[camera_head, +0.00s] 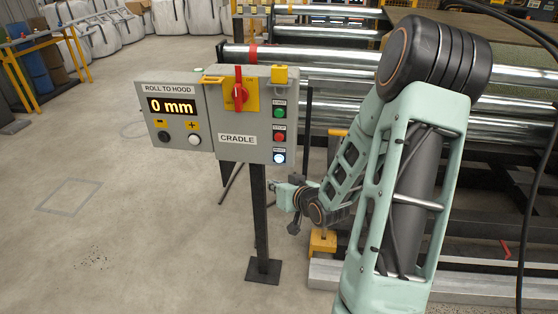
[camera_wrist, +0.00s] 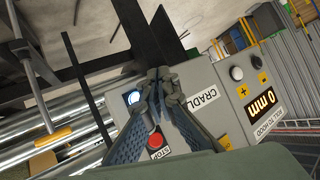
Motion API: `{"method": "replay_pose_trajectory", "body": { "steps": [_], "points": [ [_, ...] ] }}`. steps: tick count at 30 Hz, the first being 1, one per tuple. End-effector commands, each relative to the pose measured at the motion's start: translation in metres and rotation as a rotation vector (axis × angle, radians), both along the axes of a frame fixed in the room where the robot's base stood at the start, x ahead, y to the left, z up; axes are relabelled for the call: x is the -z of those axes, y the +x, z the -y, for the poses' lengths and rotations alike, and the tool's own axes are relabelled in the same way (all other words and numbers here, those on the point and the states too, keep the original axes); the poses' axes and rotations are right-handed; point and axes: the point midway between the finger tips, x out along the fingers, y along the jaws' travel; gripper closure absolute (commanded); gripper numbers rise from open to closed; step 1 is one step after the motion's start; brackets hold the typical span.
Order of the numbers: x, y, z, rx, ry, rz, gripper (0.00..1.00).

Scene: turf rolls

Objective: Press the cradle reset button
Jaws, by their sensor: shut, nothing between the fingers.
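The grey cradle control box (camera_head: 236,117) stands on a dark post. On its right side is a column of a green button (camera_head: 279,111), a red button (camera_head: 279,135) and, lowest, a lit white-blue button (camera_head: 279,157) with a small label I cannot read surely. My gripper (camera_head: 274,185) is a little below the lit button, beside the post. In the wrist view my shut, empty fingertips (camera_wrist: 158,80) appear next to the lit button (camera_wrist: 133,97), with the red button (camera_wrist: 155,141) farther down the picture. I cannot tell whether the fingertips touch the box.
A "ROLL TO HOOD" panel (camera_head: 174,120) reading 0 mm adjoins the box on the left. Steel rollers (camera_head: 330,79) and the machine frame are behind my arm.

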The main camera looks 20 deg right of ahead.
Motion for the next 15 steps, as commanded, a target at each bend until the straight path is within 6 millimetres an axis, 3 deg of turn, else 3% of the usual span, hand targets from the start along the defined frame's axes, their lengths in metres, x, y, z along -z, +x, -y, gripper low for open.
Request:
{"method": "replay_pose_trajectory", "body": {
  "steps": [8, 15],
  "points": [
    [-0.001, 0.01, 0.007, 0.002, 0.0, 0.001, 1.0],
    [-0.002, 0.039, 0.026, 0.0, 0.0, 0.002, 1.0]
  ]
}}
